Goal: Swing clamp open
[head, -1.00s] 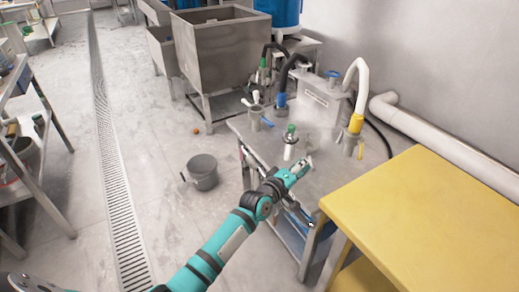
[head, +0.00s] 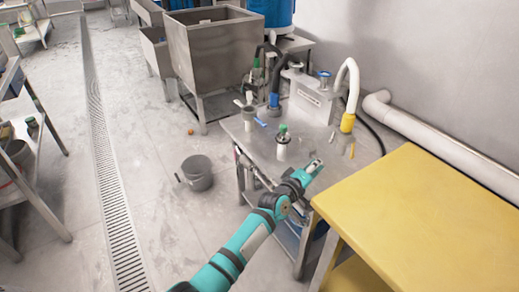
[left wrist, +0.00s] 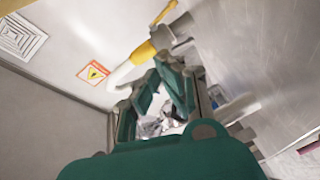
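A yellow hose fitting (head: 347,122) with a metal cup (head: 341,140) and a small yellow handle (head: 352,151) stands on the metal table at the right; it looks like the clamp, but its latch is too small to read. In the left wrist view a yellow fitting (left wrist: 143,53) with a metal clamp part (left wrist: 164,36) shows beyond the fingers. My left gripper (head: 316,165) is over the table's front part, left of and nearer than that fitting, apart from it. In the left wrist view its green fingers (left wrist: 163,82) are spread with nothing held. My right gripper is out of view.
A white cylinder with a green top (head: 282,145) stands left of my gripper. A yellow tabletop (head: 425,220) lies close at the right. A grey bucket (head: 197,173) stands on the floor.

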